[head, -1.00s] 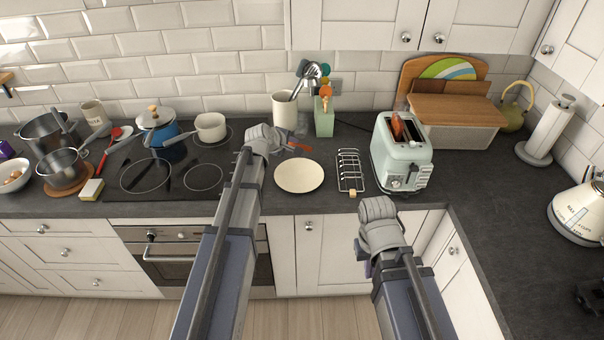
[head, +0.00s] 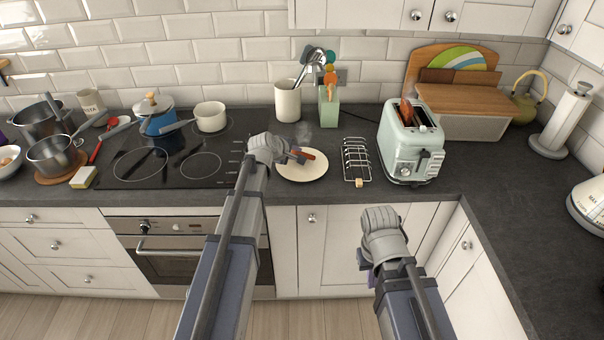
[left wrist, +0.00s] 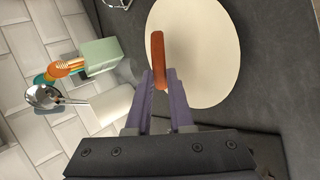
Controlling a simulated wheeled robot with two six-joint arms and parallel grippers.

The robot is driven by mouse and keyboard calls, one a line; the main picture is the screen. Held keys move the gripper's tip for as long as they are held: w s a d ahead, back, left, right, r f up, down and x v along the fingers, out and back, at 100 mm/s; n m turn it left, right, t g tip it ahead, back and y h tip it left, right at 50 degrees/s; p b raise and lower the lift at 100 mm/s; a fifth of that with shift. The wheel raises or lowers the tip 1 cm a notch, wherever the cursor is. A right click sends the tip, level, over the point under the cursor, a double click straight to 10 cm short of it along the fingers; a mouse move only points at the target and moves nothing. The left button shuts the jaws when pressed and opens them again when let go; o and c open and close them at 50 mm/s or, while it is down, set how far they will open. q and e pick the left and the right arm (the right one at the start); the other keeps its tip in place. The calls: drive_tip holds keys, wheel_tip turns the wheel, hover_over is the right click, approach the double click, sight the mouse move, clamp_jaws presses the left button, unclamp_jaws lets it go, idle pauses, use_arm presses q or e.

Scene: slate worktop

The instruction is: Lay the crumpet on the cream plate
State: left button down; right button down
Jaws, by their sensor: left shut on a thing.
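The cream plate (head: 301,165) lies flat on the dark worktop, right of the hob; it also shows in the left wrist view (left wrist: 215,50). My left gripper (head: 293,154) is over the plate's left part in the head view. It is shut on the crumpet (head: 308,153), a reddish-brown piece held on edge. In the left wrist view the crumpet (left wrist: 158,58) stands out between the purple fingers, over the plate's edge. Whether it touches the plate I cannot tell.
A wire toast rack (head: 356,162) stands just right of the plate. Beyond it is a pale green toaster (head: 410,143) with a brown slice in a slot. A utensil crock (head: 287,102) and a green block (head: 328,110) stand behind the plate. A white saucepan (head: 210,117) is at the left.

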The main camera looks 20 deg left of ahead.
use_arm(q)
drive_tip(key=shift+f, duration=0.3)
drive_tip(key=shift+r, duration=0.1)
drive_tip(key=c, duration=1)
unclamp_jaws()
drive_tip(key=shift+o, duration=0.2)
drive_tip(key=shift+s+r, duration=0.1)
drive_tip(key=p+v, duration=0.5)
drive_tip(key=v, duration=0.2)
drive_tip(key=shift+s+r, duration=0.2)
drive_tip(key=shift+s, duration=0.1)
wheel_tip(320, 180, up, 8)
drive_tip(key=s+p, duration=0.2)
drive_tip(key=p, duration=0.6)
drive_tip(key=shift+a, duration=0.3)
